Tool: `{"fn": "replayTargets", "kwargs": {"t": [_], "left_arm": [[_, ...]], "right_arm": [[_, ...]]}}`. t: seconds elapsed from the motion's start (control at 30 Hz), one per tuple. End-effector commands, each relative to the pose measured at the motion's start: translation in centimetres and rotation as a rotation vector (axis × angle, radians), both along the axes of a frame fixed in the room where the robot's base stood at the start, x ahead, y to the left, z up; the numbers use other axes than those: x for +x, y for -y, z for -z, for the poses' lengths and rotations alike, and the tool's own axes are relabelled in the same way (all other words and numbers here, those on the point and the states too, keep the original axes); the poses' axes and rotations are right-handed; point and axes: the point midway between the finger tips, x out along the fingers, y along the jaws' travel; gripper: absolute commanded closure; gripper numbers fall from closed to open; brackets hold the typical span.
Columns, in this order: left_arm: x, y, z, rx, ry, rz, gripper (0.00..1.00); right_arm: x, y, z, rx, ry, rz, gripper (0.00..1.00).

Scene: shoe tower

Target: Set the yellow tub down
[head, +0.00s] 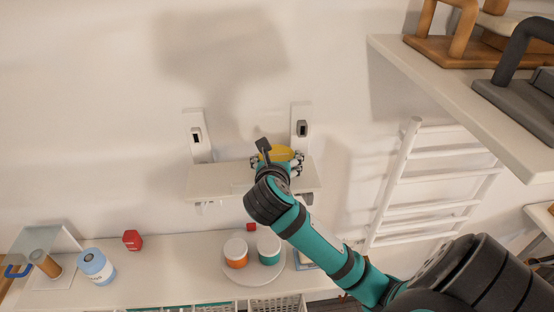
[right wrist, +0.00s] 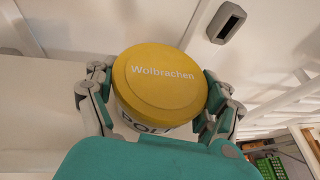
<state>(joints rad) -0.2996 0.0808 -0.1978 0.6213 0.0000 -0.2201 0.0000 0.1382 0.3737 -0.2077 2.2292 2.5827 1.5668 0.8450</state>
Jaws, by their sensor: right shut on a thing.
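The yellow tub (right wrist: 160,80) has a yellow lid marked "Wolbrachen" and a pale side with dark letters. My right gripper (right wrist: 157,98) is shut on it, with fingers on both sides in the right wrist view. In the head view the yellow tub (head: 281,153) shows only in part behind my right gripper (head: 283,163), at the small white wall shelf (head: 222,181). I cannot tell whether the tub's base touches the shelf. My left gripper is not in view.
Below, a long white counter (head: 190,262) holds a round tray (head: 253,280) with an orange jar (head: 236,256) and a teal jar (head: 269,252), a red object (head: 132,240) and a blue jar (head: 96,265). A white rack (head: 430,180) and upper shelf (head: 475,95) stand at right.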

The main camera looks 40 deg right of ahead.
Motion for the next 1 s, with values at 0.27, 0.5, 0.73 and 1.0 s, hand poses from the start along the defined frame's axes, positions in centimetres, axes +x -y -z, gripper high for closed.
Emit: {"fn": "replayTargets", "kwargs": {"t": [0.27,0.5,0.73,1.0], "left_arm": [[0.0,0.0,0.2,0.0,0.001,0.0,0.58],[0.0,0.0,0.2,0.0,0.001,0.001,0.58],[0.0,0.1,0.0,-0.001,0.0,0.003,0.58],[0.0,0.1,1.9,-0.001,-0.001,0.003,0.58]], "right_arm": [[0.0,0.0,0.2,0.001,0.002,0.001,0.58],[0.0,0.0,0.2,0.001,0.001,0.0,0.0],[0.0,0.0,-0.1,-0.001,0.001,0.0,0.0],[-2.5,-2.5,-1.1,0.007,0.007,-0.002,0.0]]}}
